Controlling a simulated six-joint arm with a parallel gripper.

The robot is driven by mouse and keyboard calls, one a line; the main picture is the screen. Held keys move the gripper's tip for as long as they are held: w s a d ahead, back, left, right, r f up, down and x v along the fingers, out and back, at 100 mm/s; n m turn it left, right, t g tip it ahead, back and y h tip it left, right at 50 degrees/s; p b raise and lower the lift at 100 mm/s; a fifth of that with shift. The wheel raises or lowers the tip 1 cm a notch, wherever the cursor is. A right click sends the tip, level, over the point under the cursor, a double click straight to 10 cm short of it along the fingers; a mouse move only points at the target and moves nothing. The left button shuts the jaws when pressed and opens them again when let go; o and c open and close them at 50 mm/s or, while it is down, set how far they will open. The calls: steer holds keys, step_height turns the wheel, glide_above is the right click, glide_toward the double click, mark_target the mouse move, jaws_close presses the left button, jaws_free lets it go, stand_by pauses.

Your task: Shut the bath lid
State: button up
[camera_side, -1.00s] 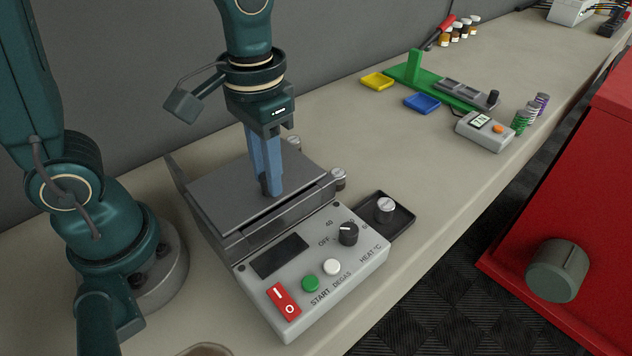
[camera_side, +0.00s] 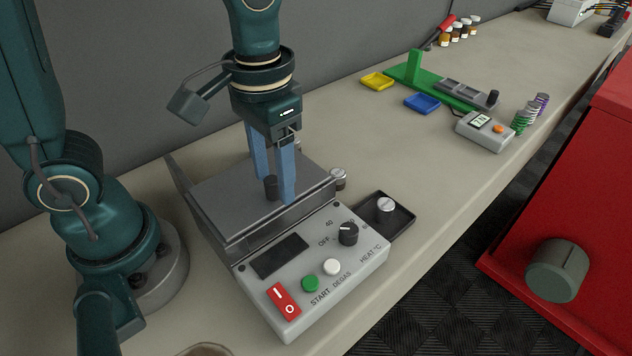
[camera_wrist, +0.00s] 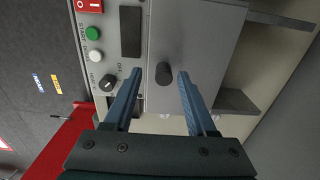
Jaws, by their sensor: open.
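The ultrasonic bath (camera_side: 325,265) stands on the bench with its front panel towards the camera. Its grey lid (camera_side: 225,200) lies flat over the top of the bath, and it fills much of the wrist view (camera_wrist: 190,40). A dark round knob (camera_side: 271,187) stands on the lid and shows in the wrist view (camera_wrist: 163,73). My gripper (camera_side: 276,192) is open, its blue fingers pointing down on either side of the knob. In the wrist view the fingertips (camera_wrist: 160,75) flank the knob with a gap on each side.
A small black tray (camera_side: 400,222) with a metal piece (camera_side: 385,205) sits at the bath's right. Another metal piece (camera_side: 338,178) stands behind it. A blue dish (camera_side: 422,103), a yellow dish (camera_side: 377,81) and a grey meter (camera_side: 484,131) are further back. Bench between is clear.

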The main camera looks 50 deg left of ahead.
mark_target(262, 194)
steer(key=shift+r, duration=2.3)
steer(key=shift+a+r, duration=0.15)
steer(key=shift+r, duration=0.15)
steer(key=shift+s+a+f+t, duration=0.15)
steer(key=shift+s+a+t, duration=0.95)
steer(key=shift+t, duration=0.3)
steer(key=shift+s+a+f+t, duration=0.15)
steer(key=shift+s+a+t, duration=0.9)
steer(key=shift+t, duration=0.35)
